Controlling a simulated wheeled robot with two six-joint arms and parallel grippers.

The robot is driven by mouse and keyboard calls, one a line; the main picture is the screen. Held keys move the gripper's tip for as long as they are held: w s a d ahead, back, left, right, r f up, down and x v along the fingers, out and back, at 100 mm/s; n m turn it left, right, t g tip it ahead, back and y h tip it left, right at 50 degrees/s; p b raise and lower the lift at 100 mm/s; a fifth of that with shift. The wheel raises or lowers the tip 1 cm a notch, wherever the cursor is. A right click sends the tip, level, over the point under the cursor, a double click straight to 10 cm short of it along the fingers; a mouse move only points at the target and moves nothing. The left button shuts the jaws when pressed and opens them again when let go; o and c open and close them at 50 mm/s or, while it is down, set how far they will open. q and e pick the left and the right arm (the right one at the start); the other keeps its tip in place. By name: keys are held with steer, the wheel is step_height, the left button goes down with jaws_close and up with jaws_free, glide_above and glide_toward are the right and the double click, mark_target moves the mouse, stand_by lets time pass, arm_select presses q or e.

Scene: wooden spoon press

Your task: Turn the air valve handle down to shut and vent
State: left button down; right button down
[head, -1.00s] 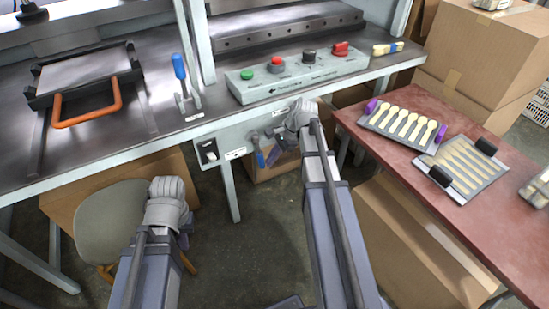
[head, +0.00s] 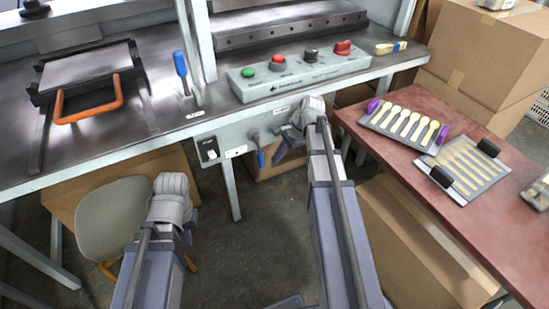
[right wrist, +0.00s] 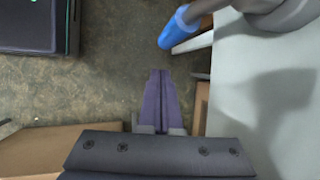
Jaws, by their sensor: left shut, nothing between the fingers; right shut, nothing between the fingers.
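The air valve handle is a blue-gripped lever (head: 261,158) on the front panel under the press table. It hangs down, its blue end lowest, below a grey pivot. My right gripper (head: 279,156) is just right of it in the head view, shut and empty, with a small gap between them. The right wrist view shows the closed fingers (right wrist: 160,76) and the blue handle end (right wrist: 178,28) beyond their tips, apart from them. My left gripper (head: 192,218) is low at the left, away from the table, shut and partly hidden by its own wrist.
A switch (head: 209,149) sits left of the valve on the panel. The control box (head: 300,72) with coloured buttons is above. A red side table (head: 450,115) with wooden spoons stands right. A chair (head: 110,215) is near my left arm.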

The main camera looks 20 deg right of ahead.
arm_select(q)
steer(key=shift+s+d+r+p, duration=0.1)
steer(key=shift+d+r+p, duration=0.2)
steer(key=shift+d+r, duration=0.1)
arm_select(e)
steer(key=s+d, duration=0.1)
steer(key=d, duration=1)
steer(key=shift+s+d+r, duration=0.15)
steer(key=shift+d+r, duration=0.1)
steer(key=shift+r, duration=0.1)
